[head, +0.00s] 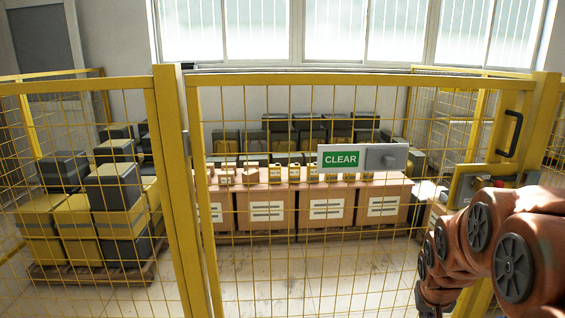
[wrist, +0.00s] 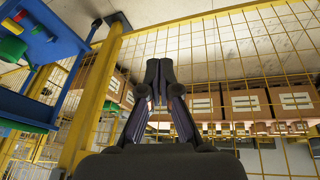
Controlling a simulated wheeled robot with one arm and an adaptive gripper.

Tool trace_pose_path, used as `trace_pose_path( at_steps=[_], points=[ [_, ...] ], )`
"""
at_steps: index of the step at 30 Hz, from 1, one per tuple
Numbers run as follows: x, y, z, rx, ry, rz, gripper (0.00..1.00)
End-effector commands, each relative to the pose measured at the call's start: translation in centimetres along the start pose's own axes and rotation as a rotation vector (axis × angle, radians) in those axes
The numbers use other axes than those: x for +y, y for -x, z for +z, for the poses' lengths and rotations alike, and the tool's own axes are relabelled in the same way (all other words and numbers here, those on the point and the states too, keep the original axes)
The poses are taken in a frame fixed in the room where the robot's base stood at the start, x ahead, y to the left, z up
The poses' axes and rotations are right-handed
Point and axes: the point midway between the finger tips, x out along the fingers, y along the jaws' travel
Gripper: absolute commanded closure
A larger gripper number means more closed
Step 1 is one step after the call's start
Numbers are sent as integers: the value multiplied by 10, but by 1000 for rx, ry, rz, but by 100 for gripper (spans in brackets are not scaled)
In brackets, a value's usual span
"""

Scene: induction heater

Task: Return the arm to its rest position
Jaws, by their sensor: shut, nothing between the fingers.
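My gripper (wrist: 159,68) is in the middle of the wrist view, with its two dark fingers together at the tips and nothing between them. It is in front of the yellow mesh fence, and no object touches it. In the head view my orange arm folds down along the right side. Its lower end runs off the bottom edge, so the fingers are not clear there.
A yellow mesh gate (head: 365,82) with a green CLEAR sign (head: 340,159) stands ahead. Behind the mesh are labelled cartons (head: 327,208) and stacked crates (head: 70,218). A blue frame (wrist: 55,45) shows in the wrist view.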

Motion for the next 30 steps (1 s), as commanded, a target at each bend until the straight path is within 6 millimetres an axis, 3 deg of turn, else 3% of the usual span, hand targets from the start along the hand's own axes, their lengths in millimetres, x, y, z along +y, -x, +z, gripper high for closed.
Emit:
trace_pose_path(
  at_steps=[3,12,18,25,30],
  points=[
    [-22,26,48,-96,38,-23,100],
    [-56,86,172,-348,143,-77,100],
    [-64,115,234,-470,204,-103,100],
    [-66,141,288,-579,263,-125,100],
    [-62,171,273,-564,257,-125,100]
  ],
)
